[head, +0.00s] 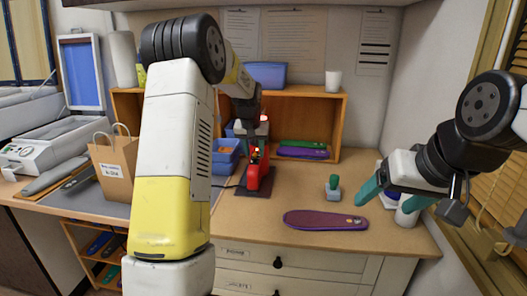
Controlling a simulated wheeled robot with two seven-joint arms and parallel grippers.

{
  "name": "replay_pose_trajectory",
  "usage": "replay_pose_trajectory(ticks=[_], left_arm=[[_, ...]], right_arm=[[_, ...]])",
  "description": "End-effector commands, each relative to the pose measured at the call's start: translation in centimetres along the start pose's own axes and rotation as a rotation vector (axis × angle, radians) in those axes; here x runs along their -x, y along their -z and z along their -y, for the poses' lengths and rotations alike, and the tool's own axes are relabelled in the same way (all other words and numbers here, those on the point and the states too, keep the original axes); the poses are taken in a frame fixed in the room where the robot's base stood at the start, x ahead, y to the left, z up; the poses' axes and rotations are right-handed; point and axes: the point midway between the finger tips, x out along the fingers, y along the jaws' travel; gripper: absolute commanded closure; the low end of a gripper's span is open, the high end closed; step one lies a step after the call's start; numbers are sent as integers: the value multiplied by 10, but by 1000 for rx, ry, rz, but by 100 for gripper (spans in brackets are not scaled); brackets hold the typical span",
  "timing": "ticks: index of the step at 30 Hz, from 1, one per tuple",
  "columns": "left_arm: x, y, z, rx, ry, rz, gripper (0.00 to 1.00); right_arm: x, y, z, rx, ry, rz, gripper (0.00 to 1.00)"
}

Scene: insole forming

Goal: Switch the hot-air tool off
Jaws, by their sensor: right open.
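The red hot-air tool (257,176) stands upright on a dark base plate near the middle of the worktop. A small part at its top glows red. My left gripper (256,138) is at the top of the tool, pointing down. Its fingers are too small and dark against the tool to tell whether they touch it or are open or shut. My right gripper (388,199) has teal fingers spread apart. It is over the right end of the worktop, well away from the tool, with nothing between its fingers.
A purple insole (325,220) lies at the front edge. A green-handled block (333,188) stands behind it. A white jar (406,216) is close under my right gripper. Blue bins (225,156) sit left of the tool. A paper bag (113,168) is further left. A wooden shelf (335,125) stands behind.

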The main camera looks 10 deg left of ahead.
Motion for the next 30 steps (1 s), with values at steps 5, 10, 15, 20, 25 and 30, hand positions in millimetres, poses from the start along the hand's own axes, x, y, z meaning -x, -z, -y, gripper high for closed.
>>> replay_pose_trajectory(ticks=[5,10,15,20,25,30], left_arm=[[0,0,0,0,0,0,72],[0,0,0,0,0,0,100],[0,0,0,0,0,0,100],[1,0,0,0,0,0,100],[1,0,0,0,0,0,100],[1,0,0,0,0,0,100]], right_arm=[[0,0,0,0,0,0,24],[0,0,0,0,0,0,24],[0,0,0,0,0,0,24],[0,0,0,0,0,0,24],[0,0,0,0,0,0,24],[0,0,0,0,0,0,24]])
